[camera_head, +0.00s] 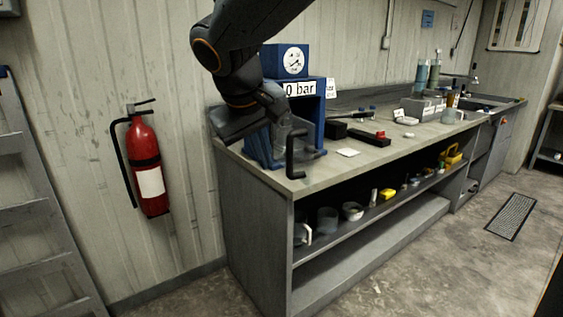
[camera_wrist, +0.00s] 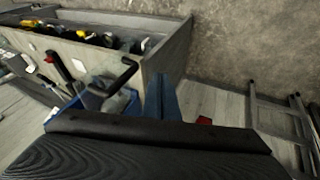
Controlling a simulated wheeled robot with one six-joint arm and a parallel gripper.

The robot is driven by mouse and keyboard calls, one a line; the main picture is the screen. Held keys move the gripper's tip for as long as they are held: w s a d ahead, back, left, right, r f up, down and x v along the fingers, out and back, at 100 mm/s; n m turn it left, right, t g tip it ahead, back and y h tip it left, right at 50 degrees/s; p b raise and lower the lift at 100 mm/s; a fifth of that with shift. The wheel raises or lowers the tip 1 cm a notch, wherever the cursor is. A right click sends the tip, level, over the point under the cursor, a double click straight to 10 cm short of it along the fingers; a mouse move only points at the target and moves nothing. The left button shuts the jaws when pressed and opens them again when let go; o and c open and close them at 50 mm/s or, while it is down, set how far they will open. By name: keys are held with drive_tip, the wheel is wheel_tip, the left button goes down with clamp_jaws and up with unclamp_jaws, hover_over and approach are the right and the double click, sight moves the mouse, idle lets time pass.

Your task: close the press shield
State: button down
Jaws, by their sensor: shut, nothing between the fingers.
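The blue press (camera_head: 319,115) stands on the near left end of the bench, with a dial on top and a "0 bar" label. Its grey, see-through shield (camera_head: 300,128) with a black handle (camera_head: 292,158) stands at the press's front; how far it is swung is hard to tell. The handle also shows in the wrist view (camera_wrist: 118,76). My gripper (camera_head: 236,126) is shut and empty, at the press's left side, left of the handle and apart from it. Its dark body fills the bottom of the wrist view (camera_wrist: 150,150). My arm hides part of the press.
The bench top (camera_head: 400,149) holds black boxes, a white card (camera_head: 348,152) and bottles farther along. The shelf below holds cups and tools. A red extinguisher (camera_head: 146,165) hangs on the wall at left, beside a ladder (camera_head: 35,205). The floor in front is clear.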

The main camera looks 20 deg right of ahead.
wheel_tip(320, 180, up, 4)
drive_tip(key=w+r+t, duration=0.1)
drive_tip(key=w, duration=0.1)
drive_tip(key=w+d+f+p, duration=0.1)
drive_tip(key=w+d+f, duration=0.5)
drive_tip(key=f, duration=0.2)
drive_tip(key=shift+h+p, duration=0.3)
drive_tip(key=shift+s, duration=0.1)
